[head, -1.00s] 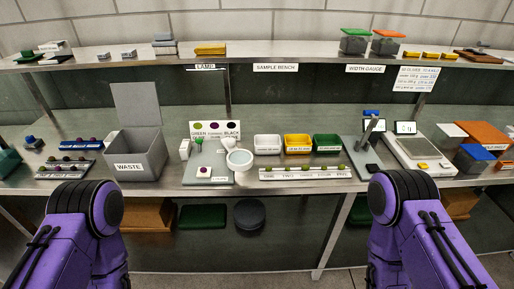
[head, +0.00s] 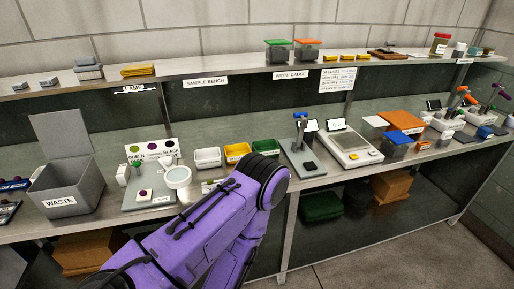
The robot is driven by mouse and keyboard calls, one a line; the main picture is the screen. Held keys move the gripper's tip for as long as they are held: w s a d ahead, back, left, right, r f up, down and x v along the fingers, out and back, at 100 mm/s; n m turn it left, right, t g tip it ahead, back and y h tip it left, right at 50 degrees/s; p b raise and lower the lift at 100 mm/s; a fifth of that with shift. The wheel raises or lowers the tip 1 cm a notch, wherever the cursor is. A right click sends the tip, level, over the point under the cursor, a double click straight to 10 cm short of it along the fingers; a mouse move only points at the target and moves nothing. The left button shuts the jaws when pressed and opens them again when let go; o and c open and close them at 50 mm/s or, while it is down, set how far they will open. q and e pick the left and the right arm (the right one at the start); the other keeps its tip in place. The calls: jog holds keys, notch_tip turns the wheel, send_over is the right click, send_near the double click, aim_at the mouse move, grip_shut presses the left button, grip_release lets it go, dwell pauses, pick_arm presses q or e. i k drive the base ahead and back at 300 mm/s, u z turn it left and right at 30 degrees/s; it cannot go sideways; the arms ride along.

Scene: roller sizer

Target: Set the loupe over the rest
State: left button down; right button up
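The loupe (head: 178,176), a round pale lens in a white ring, stands above the right side of a grey plate (head: 133,206). A small white block (head: 144,197) with a dark purple spot on top sits on that plate, left of the lens; it looks like the rest. The lens is beside the block, not over it. Neither gripper is in view. One purple arm of mine crosses the lower middle and hides part of the bench front right of the loupe.
A grey waste bin (head: 68,196) with raised lid stands left of the plate. A colour card (head: 152,151) stands behind it. White (head: 207,158), yellow (head: 237,152) and green (head: 266,147) trays lie to the right, then a gauge (head: 303,160) and a scale (head: 348,147).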

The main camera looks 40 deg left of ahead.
aim_at(178, 178)
jog(key=z, duration=0.25)
jog(key=k, duration=0.55)
jog(key=u, duration=1.05)
